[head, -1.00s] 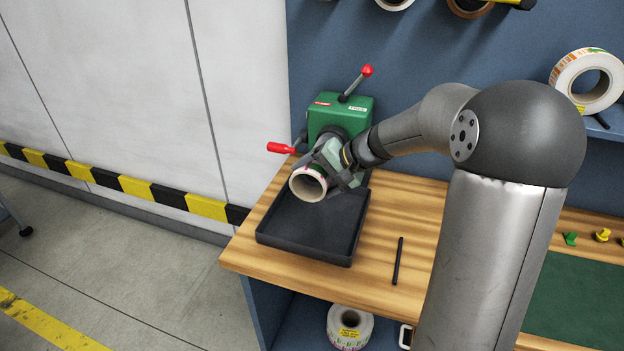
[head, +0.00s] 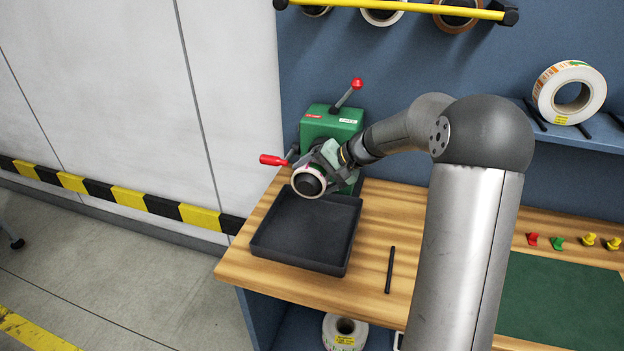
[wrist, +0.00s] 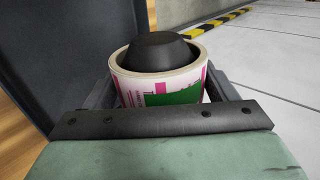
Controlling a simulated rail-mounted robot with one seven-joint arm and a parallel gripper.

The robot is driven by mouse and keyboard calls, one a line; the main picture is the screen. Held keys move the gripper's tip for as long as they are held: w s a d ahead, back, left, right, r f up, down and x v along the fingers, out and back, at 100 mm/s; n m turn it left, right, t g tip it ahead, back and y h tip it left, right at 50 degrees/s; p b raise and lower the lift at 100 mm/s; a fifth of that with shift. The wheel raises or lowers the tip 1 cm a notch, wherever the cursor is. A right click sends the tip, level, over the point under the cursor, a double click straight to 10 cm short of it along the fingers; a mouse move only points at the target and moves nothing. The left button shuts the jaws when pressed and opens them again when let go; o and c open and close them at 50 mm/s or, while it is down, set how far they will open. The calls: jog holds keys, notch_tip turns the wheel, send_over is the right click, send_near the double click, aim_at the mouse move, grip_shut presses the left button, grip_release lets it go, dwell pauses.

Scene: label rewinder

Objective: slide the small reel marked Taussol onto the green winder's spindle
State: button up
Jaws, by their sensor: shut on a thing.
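The green winder (head: 332,122) stands at the back of the wooden bench, with a red-knobbed lever on top and a red handle at its left. My gripper (head: 318,170) is in front of it, shut on a small reel (head: 297,187). In the wrist view the reel (wrist: 155,95) has a white, pink and green label and sits between the fingers. No name is readable on it. The winder's dark spindle end (wrist: 158,52) fills much of the reel's core and stands out past its rim, so the reel is around the spindle. How deep it sits is hidden.
A black tray (head: 262,247) lies below the reel. A dark rod (head: 390,270) lies to its right. A larger reel (head: 543,95) stands on the blue shelf at right, and another (head: 330,333) is under the bench. Several small coloured knobs lie by the green mat (head: 560,300).

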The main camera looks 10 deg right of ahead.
jog(key=shift+w+d+p, duration=0.5)
jog(key=shift+w+d, duration=0.2)
jog(key=shift+w, duration=0.5)
jog(key=shift+w+d+p, duration=0.45)
jog(key=shift+w+d, duration=0.3)
jog(key=shift+w, duration=0.4)
jog(key=shift+w+d+p, duration=0.5)
jog(key=shift+w+d, duration=0.2)
jog(key=shift+w, duration=0.5)
jog(key=o, duration=1)
jog(key=shift+c, duration=0.2)
jog(key=p+v, duration=0.1)
jog(key=v, duration=0.6)
